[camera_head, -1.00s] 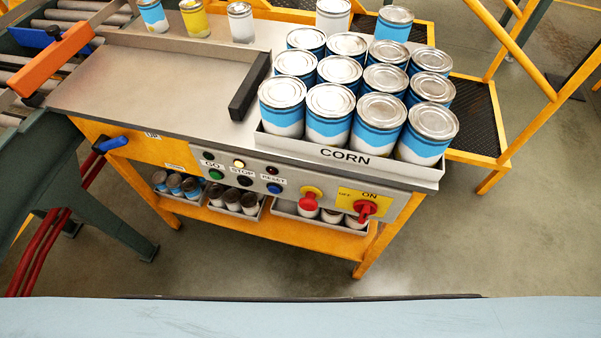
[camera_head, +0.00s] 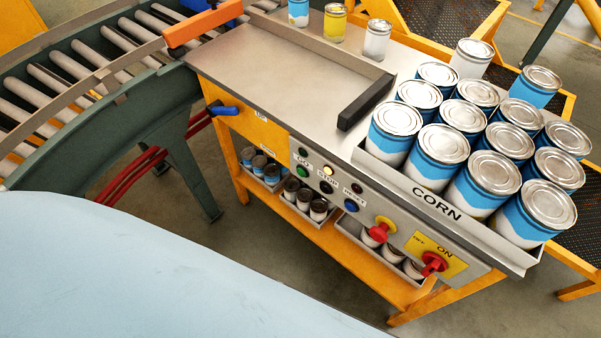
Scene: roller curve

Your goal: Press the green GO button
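The green GO button (camera_head: 303,171) sits at the left end of the grey control panel (camera_head: 348,220) on the bench front, under its GO label. A black STOP button (camera_head: 326,187) and a blue RESET button (camera_head: 351,205) are to its right. A row of small lamps is above the buttons, and the middle lamp (camera_head: 328,170) glows. A red mushroom button (camera_head: 382,229) and a red rotary switch (camera_head: 434,263) on a yellow plate marked ON are further right. Neither of my grippers is in view.
A tray of cans marked CORN (camera_head: 440,209) stands on the right of the steel bench top (camera_head: 260,65). A blue lever (camera_head: 225,110) sticks out at the bench's front left. A curved roller conveyor (camera_head: 100,60) runs along the left. A pale blue surface (camera_head: 130,270) fills the lower left.

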